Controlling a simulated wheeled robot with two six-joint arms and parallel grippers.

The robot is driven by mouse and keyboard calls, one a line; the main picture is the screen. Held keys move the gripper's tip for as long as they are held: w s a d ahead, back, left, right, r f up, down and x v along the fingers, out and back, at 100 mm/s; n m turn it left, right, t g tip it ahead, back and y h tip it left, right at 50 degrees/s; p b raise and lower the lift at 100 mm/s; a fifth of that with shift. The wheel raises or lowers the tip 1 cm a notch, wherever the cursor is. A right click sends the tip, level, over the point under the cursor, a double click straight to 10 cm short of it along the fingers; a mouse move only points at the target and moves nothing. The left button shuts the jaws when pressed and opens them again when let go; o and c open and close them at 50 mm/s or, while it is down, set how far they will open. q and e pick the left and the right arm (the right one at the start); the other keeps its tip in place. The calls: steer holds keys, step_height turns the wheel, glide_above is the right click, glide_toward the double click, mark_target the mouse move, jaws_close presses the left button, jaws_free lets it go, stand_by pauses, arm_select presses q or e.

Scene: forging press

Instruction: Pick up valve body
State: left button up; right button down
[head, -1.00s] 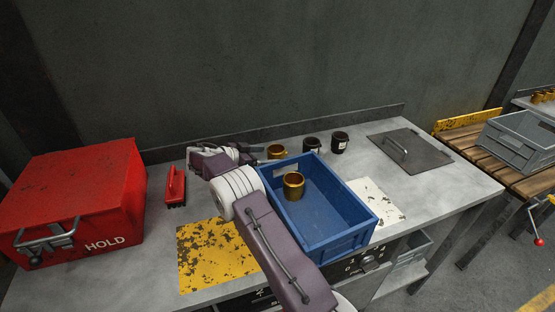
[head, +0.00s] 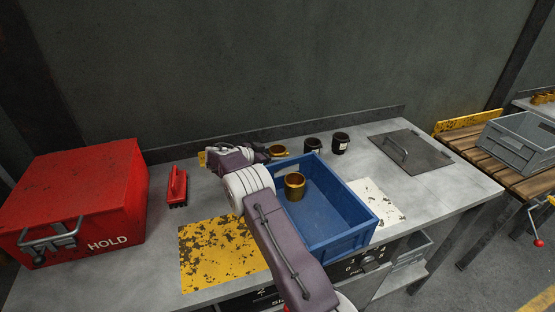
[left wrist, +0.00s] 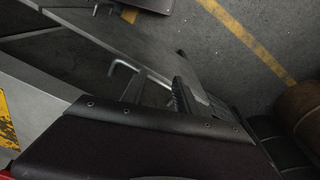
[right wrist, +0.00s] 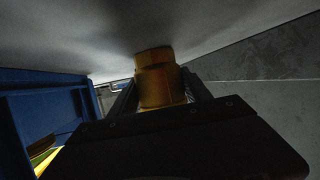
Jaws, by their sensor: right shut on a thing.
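The brass valve body (head: 279,150) stands at the back of the bench, behind the blue bin. My right gripper (head: 267,152) reaches it from the left and is shut on it. In the right wrist view the valve body (right wrist: 160,78) sits between the two fingers, with the grey bench surface beside it. A second brass valve body (head: 294,186) stands inside the blue bin (head: 349,240). My left gripper (left wrist: 160,92) shows only in the left wrist view, fingers apart and empty, above the floor and metal parts.
Two dark labelled jars (head: 313,147) (head: 340,143) stand right of the held valve body. A red HOLD box (head: 75,200) and red brush (head: 177,187) are on the left. A metal plate with a handle (head: 410,150) lies at right. The back ledge (head: 370,117) bounds the bench.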

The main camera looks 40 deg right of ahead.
mark_target(283, 147)
step_height(283, 147, up, 4)
steer(key=shift+f, duration=0.15)
steer(key=s+d+r+b, duration=0.1)
steer(key=s+d+r, duration=0.5)
steer(key=d, duration=0.3)
steer(key=shift+s+d+r+b, duration=0.2)
steer(key=shift+s+r+b, duration=0.15)
steer(key=shift+r, duration=0.35)
